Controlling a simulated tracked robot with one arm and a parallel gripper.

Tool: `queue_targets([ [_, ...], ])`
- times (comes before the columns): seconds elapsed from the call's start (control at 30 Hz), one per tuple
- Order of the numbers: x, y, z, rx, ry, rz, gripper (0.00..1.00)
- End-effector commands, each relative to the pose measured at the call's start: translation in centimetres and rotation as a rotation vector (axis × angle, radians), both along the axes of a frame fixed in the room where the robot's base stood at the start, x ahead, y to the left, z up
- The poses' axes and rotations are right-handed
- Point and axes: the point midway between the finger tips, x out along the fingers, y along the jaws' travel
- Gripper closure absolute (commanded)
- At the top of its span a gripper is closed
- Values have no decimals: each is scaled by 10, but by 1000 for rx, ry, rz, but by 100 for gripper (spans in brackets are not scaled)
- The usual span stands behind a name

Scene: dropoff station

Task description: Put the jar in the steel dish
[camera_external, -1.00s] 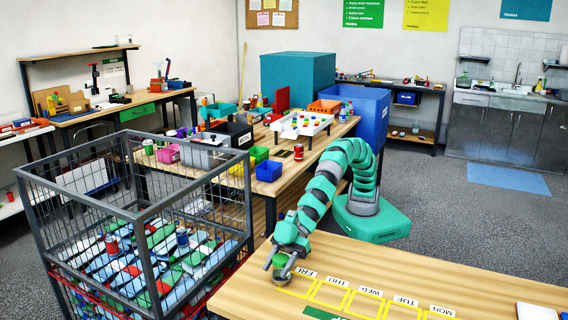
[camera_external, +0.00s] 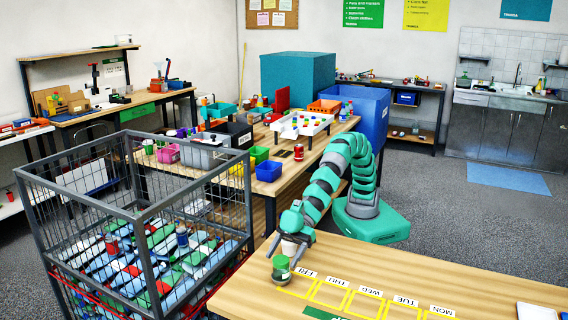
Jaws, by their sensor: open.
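A green jar (camera_external: 281,264) stands upright at the far left end of the front table, by the FRI label. A grey rim shows around its foot, which looks like the steel dish (camera_external: 281,280); the jar appears to sit in it, though the dish is small and mostly hidden. My gripper (camera_external: 290,250) is open and empty just behind and above the jar, apparently apart from it. A pale shape shows at its fingers; I cannot tell whether it is part of the gripper.
The front table (camera_external: 420,274) has yellow day frames with labels and a white tray (camera_external: 540,311) at the right. A wire cage (camera_external: 145,215) full of packages stands close on the left. The table's middle is clear of tall things.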

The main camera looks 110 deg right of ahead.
Motion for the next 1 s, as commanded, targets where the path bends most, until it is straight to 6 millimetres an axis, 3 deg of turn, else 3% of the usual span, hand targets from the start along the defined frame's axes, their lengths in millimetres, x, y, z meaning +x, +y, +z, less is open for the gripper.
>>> queue_targets([
  [0.6,-51,-43,33,-3,-1,-1,34],
  [1.0,-57,-49,35,-2,1,-2,34],
])
